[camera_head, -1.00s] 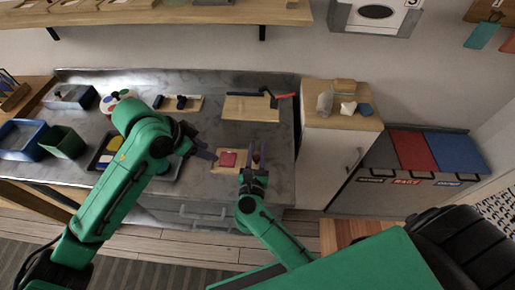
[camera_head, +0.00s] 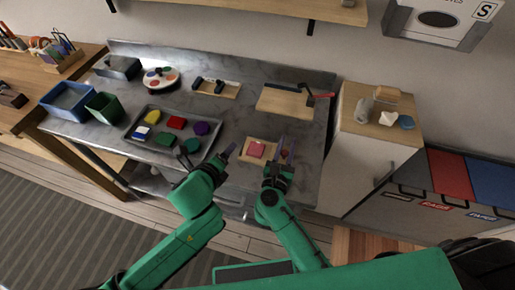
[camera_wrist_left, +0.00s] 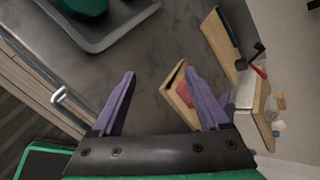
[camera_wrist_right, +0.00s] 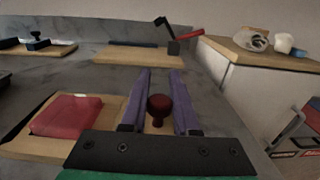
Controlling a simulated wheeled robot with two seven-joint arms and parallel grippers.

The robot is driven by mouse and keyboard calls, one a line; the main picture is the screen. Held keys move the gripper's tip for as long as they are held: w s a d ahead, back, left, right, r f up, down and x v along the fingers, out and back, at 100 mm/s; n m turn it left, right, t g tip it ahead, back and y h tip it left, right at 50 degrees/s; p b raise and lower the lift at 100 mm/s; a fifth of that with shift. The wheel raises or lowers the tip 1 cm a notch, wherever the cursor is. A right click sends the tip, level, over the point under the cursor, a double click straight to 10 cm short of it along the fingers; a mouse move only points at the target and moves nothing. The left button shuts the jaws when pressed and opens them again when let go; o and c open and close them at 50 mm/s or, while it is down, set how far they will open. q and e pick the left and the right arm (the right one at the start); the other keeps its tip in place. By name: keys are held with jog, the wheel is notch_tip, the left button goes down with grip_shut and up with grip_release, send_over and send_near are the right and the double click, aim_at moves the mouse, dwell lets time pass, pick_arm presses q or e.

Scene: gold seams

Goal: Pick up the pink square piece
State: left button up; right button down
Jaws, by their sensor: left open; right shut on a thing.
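The pink square piece (camera_head: 256,150) lies flat on a small wooden board (camera_head: 245,159) at the counter's front. It shows red in the right wrist view (camera_wrist_right: 68,115) and is partly hidden behind a finger in the left wrist view (camera_wrist_left: 184,92). My left gripper (camera_head: 226,155) is open and empty, left of the board and apart from the piece. My right gripper (camera_head: 284,157) is at the board's right side, shut on a dark red round-topped knob (camera_wrist_right: 159,106) between its purple fingers.
A grey tray (camera_head: 150,143) with several coloured pieces lies to the left. Behind the board is a larger wooden board (camera_head: 285,101) with a dark tool and red handle (camera_head: 322,97). A cabinet (camera_head: 365,152) stands to the right. Bare counter lies between the two boards.

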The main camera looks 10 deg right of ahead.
aim_at(253, 154)
pick_arm(q)
jog(key=s+d+r+m+t+h, duration=0.2)
jog(key=s+d+m, duration=0.2)
jog(key=s+m, duration=0.6)
jog(key=w+d+f, duration=0.1)
jog(key=w, duration=0.3)
jog(key=w+d+f+m, duration=0.1)
jog(key=w+d+f, duration=0.1)
jog(key=w, duration=0.1)
jog(key=w+d+f+m, duration=0.1)
jog(key=w, duration=0.3)
jog(key=shift+w+d+f, duration=0.3)
jog(key=shift+d+f, duration=0.05)
jog(key=shift+d, duration=0.05)
jog(key=shift+s+a+f, duration=0.1)
jog(key=shift+s+f, duration=0.05)
jog(key=shift+f, duration=0.05)
jog(key=c, duration=1.2)
notch_tip(253, 154, up, 16)
jog(key=shift+r, duration=0.25)
pick_arm(e)
jog(key=shift+f, duration=0.1)
jog(key=c, duration=0.6)
grip_release()
jog(key=shift+s, duration=0.1)
